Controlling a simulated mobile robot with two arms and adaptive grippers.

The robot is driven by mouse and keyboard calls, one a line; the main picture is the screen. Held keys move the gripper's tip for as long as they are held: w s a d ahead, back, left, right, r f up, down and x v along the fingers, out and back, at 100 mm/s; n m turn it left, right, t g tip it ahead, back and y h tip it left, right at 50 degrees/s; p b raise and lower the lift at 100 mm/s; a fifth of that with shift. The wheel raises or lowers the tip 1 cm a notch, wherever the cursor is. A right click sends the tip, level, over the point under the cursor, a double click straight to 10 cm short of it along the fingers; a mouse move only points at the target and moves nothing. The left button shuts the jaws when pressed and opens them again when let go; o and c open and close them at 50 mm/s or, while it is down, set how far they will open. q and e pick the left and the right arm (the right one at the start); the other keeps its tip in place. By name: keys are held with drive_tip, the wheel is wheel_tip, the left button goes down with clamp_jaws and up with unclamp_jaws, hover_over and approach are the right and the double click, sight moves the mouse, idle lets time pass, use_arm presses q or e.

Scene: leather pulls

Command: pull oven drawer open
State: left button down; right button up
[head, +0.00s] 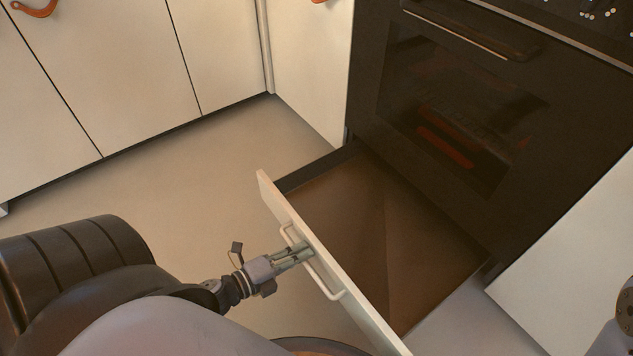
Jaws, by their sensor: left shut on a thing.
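The oven drawer (420,232) stands pulled out below the black oven (480,100). Its inside is brown and looks empty. Its cream front panel (345,285) carries a pale bar handle (325,285). My left gripper (303,252) is at the handle's upper part, shut on it, with the fingers against the drawer front. The fingertips are partly hidden at the handle. My right gripper is not in view; only a bit of an arm shows at the right edge.
Cream cabinets (95,75) with leather pulls (38,8) stand at the back left. A white cabinet side (570,260) is close to the drawer's right. The floor (170,170) between the left cabinets and the drawer is clear.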

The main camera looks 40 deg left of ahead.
use_arm(q)
drive_tip(key=shift+s+a, duration=0.25)
drive_tip(key=shift+s, duration=0.35)
drive_tip(key=c, duration=1.9)
unclamp_jaws()
drive_tip(key=shift+c, duration=0.2)
drive_tip(key=v, duration=1.2)
drive_tip(key=shift+d, duration=0.1)
